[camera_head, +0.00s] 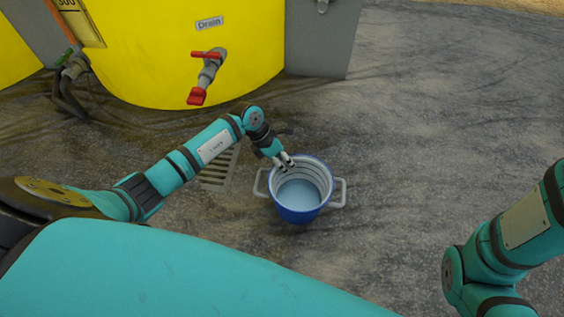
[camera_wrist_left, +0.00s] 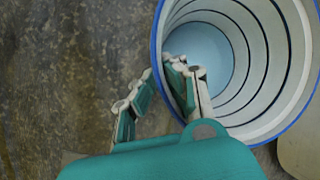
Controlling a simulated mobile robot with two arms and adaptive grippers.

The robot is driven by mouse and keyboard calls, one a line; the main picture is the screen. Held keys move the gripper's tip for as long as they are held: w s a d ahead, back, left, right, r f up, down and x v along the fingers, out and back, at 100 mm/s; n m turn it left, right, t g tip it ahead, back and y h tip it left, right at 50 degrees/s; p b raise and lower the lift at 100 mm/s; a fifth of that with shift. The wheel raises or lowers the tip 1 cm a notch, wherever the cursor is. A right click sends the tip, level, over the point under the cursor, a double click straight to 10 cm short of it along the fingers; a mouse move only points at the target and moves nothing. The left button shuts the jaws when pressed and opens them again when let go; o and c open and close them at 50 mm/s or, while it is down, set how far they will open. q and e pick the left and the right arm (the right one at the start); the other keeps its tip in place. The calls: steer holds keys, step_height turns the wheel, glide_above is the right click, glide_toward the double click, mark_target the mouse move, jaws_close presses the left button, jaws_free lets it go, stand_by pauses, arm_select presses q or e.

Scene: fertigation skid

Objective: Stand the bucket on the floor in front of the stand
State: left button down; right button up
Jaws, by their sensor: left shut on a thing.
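The bucket (camera_head: 300,211) is blue outside and pale inside, with a grey handle on each side. It looks upright and empty, near the middle of the head view; I cannot tell whether its base touches the floor. My left gripper (camera_head: 285,162) is shut on its upper left rim. In the left wrist view the fingers (camera_wrist_left: 160,74) straddle the bucket wall (camera_wrist_left: 155,45), one inside and one outside. A grey upright panel (camera_head: 318,45) stands right of the yellow tank; I cannot tell whether it belongs to the stand. My right gripper is out of view.
The yellow tank (camera_head: 150,60) has a drain tap with red handles (camera_head: 207,72) sticking out above the floor. A slotted grate (camera_head: 217,170) lies left of the bucket. A green-handled valve (camera_head: 70,62) is at the upper left. The floor (camera_head: 440,110) to the right is clear.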

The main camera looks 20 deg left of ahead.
arm_select(q)
steer(key=shift+w+r, duration=0.1)
steer(key=shift+r, duration=0.1)
steer(key=shift+f, duration=0.2)
steer(key=c, duration=1.5)
jaws_free()
